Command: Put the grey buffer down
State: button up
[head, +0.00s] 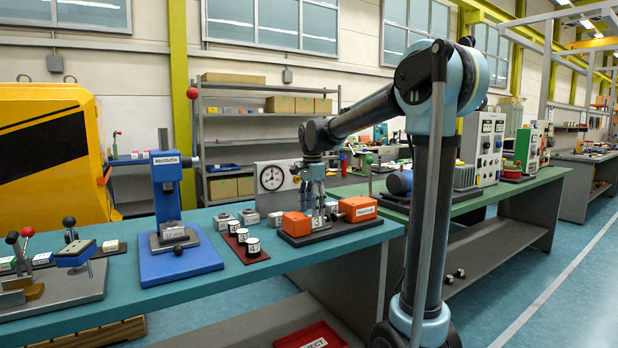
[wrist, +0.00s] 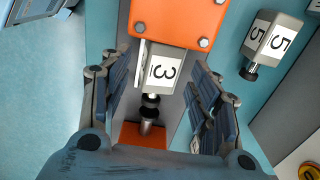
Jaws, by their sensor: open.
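The grey buffer (wrist: 163,70) has a white label marked 3 and a black tip. In the wrist view it lies between my gripper's spread fingers, with its back end against an orange block (wrist: 180,18). Its black tip is close to a metal peg on a second orange block (wrist: 143,135); I cannot tell if they touch. My gripper (head: 316,212) is open and points down over the orange fixture in the head view. The fingers stand on both sides of the buffer, with gaps visible. In the head view the fingers largely hide this buffer.
A blue press (head: 166,200) and a dark red mat (head: 262,256) with black-and-white pieces stand to the left on the teal bench (head: 290,262). A dial gauge (head: 271,178) stands behind.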

notch_tip(320, 180, up, 12)
jog(key=shift+r, duration=0.15)
dwell(0.3)
